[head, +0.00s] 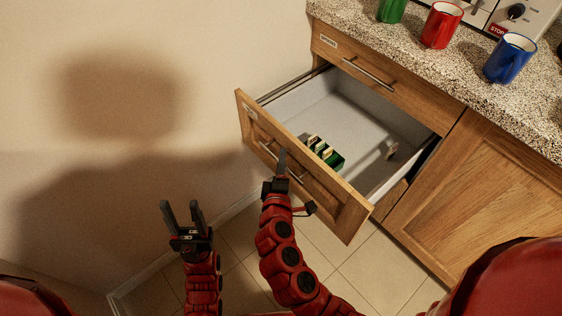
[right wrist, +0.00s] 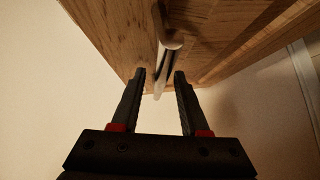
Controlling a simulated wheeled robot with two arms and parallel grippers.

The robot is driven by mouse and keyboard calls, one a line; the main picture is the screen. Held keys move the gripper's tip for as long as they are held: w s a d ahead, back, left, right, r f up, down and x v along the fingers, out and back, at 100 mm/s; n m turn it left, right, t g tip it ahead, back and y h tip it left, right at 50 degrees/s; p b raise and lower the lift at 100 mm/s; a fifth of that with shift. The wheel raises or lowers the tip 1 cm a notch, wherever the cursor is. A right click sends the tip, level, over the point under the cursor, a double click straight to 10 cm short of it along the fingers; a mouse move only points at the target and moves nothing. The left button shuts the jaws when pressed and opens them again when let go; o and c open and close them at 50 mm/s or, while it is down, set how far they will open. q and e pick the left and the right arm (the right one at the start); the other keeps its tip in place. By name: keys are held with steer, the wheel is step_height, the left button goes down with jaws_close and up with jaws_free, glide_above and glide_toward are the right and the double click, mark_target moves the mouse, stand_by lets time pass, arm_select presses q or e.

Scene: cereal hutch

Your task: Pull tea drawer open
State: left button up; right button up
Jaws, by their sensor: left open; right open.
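The tea drawer (head: 330,190) is the lower wooden drawer and stands well pulled out, showing its white interior. Its front carries a small label and a metal bar handle (head: 297,177), which also shows in the right wrist view (right wrist: 166,65). My right gripper (head: 281,162) is open at the handle. In the right wrist view the bar's near end lies between its two apart fingertips (right wrist: 160,78); I cannot tell whether they touch it. My left gripper (head: 182,208) is open and empty, left of the drawer front. Inside the drawer is a green box (head: 325,153) with pale packets.
A closed upper drawer (head: 385,80) with its own handle is above. The speckled counter (head: 460,75) holds green (head: 391,10), red (head: 441,25) and blue (head: 509,58) mugs. A closed cabinet door (head: 475,200) is right. A bare wall is left; tiled floor lies below.

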steer(key=s+a+r, duration=0.2)
steer(key=s, duration=1.5)
steer(key=shift+a+r, duration=0.2)
steer(key=shift+a, duration=0.05)
